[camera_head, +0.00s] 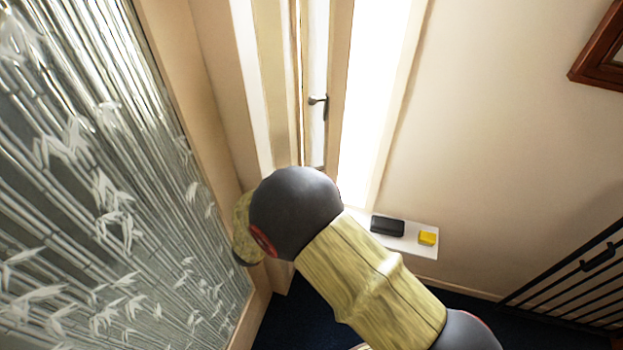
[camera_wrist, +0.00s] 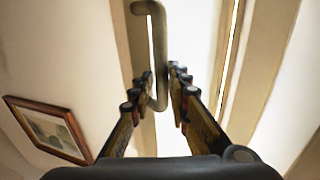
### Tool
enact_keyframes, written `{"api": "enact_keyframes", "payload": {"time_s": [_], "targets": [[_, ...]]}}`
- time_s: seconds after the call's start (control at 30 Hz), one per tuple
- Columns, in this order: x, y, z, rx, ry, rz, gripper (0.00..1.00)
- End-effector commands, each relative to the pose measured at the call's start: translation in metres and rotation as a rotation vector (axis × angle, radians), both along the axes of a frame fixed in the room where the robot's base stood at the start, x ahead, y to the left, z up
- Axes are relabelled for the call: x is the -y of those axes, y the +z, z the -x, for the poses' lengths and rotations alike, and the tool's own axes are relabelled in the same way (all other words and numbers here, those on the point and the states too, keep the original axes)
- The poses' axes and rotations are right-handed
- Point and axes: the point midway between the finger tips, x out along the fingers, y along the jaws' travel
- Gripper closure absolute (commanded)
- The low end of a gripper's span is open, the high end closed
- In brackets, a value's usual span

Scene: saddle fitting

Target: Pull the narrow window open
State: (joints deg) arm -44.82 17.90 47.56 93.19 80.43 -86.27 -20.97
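The narrow window (camera_head: 315,50) is a tall pale sash in a cream frame, in the upper middle of the head view. Its grey lever handle (camera_head: 318,99) sits on the sash, above my arm in the picture. In the wrist view the handle (camera_wrist: 158,50) is large and curved, and its lower end reaches down between my fingers. My gripper (camera_wrist: 161,73) is open, with one finger on each side of the handle. I cannot tell whether either finger touches it. In the head view my arm hides the gripper.
A frosted bamboo-pattern glass panel (camera_head: 80,170) stands on the left. A white shelf (camera_head: 411,243) at lower right holds a black item (camera_head: 387,225) and a yellow item (camera_head: 428,238). A black railing (camera_head: 570,285) is at right. A framed picture (camera_wrist: 47,128) hangs on the wall.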

Motion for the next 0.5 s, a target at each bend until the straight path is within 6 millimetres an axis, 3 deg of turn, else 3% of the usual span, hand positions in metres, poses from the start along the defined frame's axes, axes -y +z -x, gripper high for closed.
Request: {"api": "enact_keyframes", "payload": {"time_s": [0.17, 0.5], "targets": [[-0.015, 0.0, 0.019, 0.0, 0.005, 0.0, 0.83], [-0.053, -0.001, 0.074, -0.001, 0.005, 0.002, 0.83]]}}
